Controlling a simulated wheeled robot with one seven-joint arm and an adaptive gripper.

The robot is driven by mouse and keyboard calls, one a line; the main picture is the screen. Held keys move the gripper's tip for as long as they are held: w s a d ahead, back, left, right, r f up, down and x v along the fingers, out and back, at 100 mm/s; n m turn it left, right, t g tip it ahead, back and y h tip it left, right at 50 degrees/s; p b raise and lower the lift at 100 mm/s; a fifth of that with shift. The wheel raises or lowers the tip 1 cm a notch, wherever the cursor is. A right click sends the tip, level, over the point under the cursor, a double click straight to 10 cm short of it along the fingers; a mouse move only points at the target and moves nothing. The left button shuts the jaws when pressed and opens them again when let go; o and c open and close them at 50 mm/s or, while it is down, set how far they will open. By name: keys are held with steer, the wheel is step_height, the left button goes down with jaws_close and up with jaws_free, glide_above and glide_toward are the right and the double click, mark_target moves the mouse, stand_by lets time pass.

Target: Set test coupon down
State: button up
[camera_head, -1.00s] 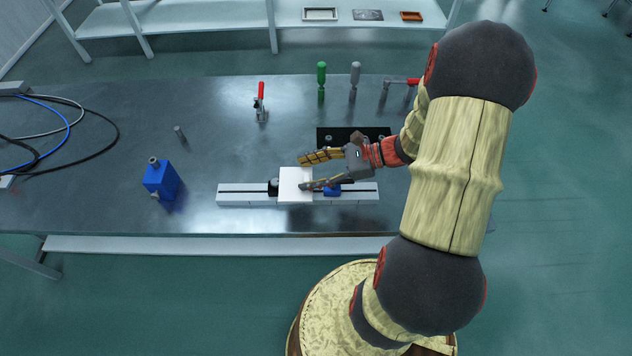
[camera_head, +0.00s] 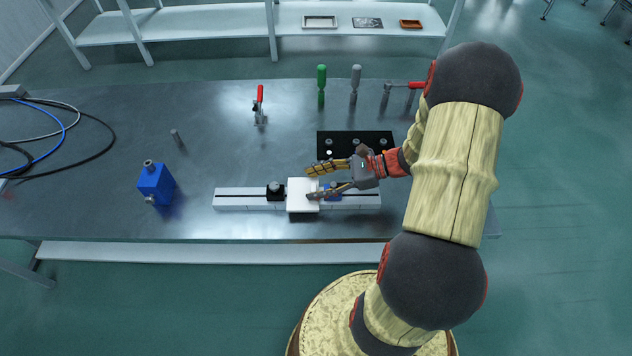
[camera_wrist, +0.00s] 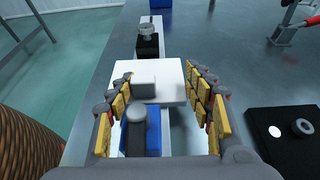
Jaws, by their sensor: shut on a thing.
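The test coupon, a white square plate (camera_head: 302,187), is over the middle of the rail fixture (camera_head: 235,202) on the table's front part. It also shows in the wrist view (camera_wrist: 174,74), a small grey block (camera_wrist: 144,86) at its near left side. My gripper (camera_head: 318,181) is shut on the coupon from the right, a finger at either side. In the wrist view the fingers (camera_wrist: 160,85) flank it. The black clamp (camera_head: 275,191) is left of the coupon, a blue slider (camera_wrist: 137,128) on its near side. I cannot tell whether its underside touches the rail.
Red-handled clamps (camera_head: 261,104) and green and grey handles (camera_head: 321,85) stand behind. Cables (camera_head: 60,135) lie far left.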

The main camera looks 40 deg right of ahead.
steer(key=o, duration=1.3)
steer(key=shift+d+r, duration=0.2)
steer(key=p+v, duration=0.4)
steer(key=v, duration=0.7)
steer(key=shift+s+d+r, duration=0.1)
steer(key=shift+s, duration=0.1)
steer(key=shift+s+a+r+n+g+h, duration=0.35)
steer(key=shift+s+a+r+n+h, duration=1.1)
steer(key=shift+a+r+n, duration=2.45)
steer(key=shift+s+a+r+n+g+h, duration=0.3)
steer(key=shift+s+a+r+n+h, duration=0.3)
steer(key=shift+a+r+n+h, duration=2.5)
steer(key=shift+s+a+r+n+g+h, duration=0.35)
steer(key=shift+s+a+r+n+h, duration=0.7)
steer(key=shift+a+r+n, duration=3.55)
